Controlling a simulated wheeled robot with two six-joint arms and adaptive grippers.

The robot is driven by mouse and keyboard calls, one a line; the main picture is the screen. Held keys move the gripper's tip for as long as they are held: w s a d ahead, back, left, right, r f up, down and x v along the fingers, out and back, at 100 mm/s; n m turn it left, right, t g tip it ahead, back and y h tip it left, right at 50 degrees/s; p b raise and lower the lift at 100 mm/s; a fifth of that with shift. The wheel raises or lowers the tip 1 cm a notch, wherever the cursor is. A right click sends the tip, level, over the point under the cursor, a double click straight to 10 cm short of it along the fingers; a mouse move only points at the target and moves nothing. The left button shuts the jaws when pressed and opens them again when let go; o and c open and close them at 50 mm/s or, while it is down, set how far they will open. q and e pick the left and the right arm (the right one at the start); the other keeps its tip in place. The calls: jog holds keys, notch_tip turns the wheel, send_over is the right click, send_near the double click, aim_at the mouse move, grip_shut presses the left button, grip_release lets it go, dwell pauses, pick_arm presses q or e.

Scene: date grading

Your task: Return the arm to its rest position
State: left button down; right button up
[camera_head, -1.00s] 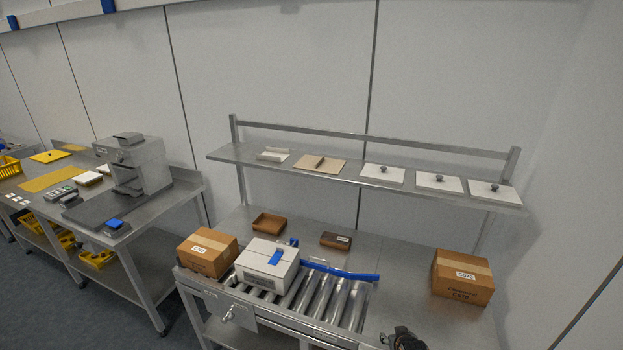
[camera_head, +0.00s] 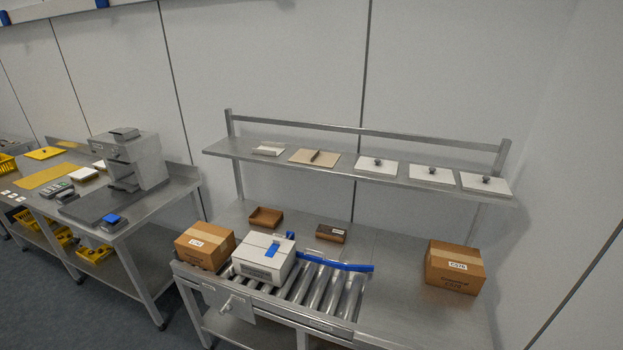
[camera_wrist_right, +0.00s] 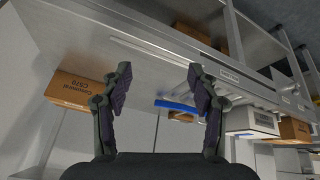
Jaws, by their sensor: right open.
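My right gripper (camera_wrist_right: 158,90) shows in the right wrist view with its two dark fingers spread apart and nothing between them. That view is turned over, and the steel bench with the boxes lies beyond the fingers. In the head view the right gripper is out of sight. My left gripper is in neither view.
The steel bench (camera_head: 400,315) carries a roller conveyor (camera_head: 318,288), a white box (camera_head: 264,262), a brown carton at left (camera_head: 204,246) and one at right (camera_head: 455,267). A blue bar (camera_head: 335,265) lies behind the rollers. A shelf (camera_head: 225,150) with flat panels stands above. The bench's front right is clear.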

jog(key=s+a+r+g, duration=0.2)
jog(key=s+r, duration=0.9)
jog(key=s, duration=0.2)
notch_tip(320, 180, down, 33)
jog(key=s+d+g+b, duration=0.1)
jog(key=s+d+b, duration=0.15)
jog(key=b, duration=0.55)
pick_arm(q)
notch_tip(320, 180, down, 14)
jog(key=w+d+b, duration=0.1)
jog(key=b, duration=0.4)
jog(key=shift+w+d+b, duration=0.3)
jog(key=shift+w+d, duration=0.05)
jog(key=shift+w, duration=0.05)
pick_arm(e)
jog(key=s+d+f+g, duration=0.1)
jog(key=s+f, duration=1.7)
jog(key=f, duration=0.5)
jog(key=shift+s, duration=0.3)
jog(key=shift+d, duration=0.1)
